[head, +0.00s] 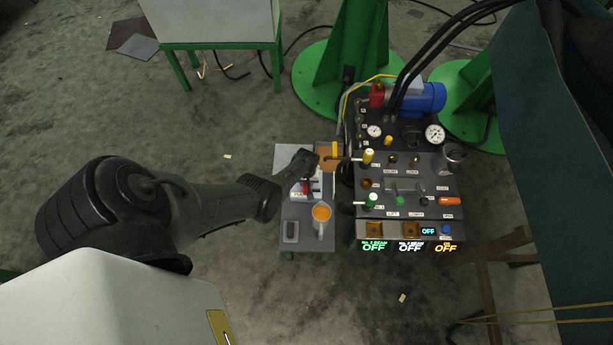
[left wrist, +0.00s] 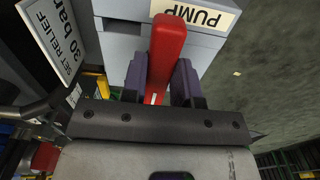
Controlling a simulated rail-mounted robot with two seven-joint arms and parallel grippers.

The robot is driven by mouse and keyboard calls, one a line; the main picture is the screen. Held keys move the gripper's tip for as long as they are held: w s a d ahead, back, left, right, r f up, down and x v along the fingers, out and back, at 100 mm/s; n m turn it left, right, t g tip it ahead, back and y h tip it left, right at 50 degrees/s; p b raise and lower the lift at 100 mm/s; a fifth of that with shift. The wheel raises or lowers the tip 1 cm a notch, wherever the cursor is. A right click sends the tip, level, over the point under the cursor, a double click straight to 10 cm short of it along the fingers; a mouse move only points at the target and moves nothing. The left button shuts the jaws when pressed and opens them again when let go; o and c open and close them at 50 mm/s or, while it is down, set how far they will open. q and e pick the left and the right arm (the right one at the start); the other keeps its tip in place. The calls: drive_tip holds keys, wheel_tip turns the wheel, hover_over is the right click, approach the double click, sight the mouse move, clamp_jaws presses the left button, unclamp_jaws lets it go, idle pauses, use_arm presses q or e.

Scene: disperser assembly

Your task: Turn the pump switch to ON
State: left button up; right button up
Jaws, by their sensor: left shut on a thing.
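The pump switch is a red lever (left wrist: 168,45) on a grey box (left wrist: 118,45) with a "PUMP" label (left wrist: 198,15) in the left wrist view. My left gripper (left wrist: 158,82) has its two dark purple fingers on either side of the lever and is shut on it. In the head view my left gripper (head: 304,182) is at the small grey stand left of the control panel, where a bit of the red lever (head: 306,187) shows. My arm hides part of the switch there. The right gripper is not in view.
The control panel (head: 408,222) with knobs, gauges and displays reading "OFF" stands just right of the switch.

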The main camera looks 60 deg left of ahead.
use_arm(q)
drive_tip(key=o, duration=0.9)
drive_tip(key=shift+r, duration=0.1)
drive_tip(key=shift+r+p, duration=5.1)
drive_tip(key=shift+r, duration=1.7)
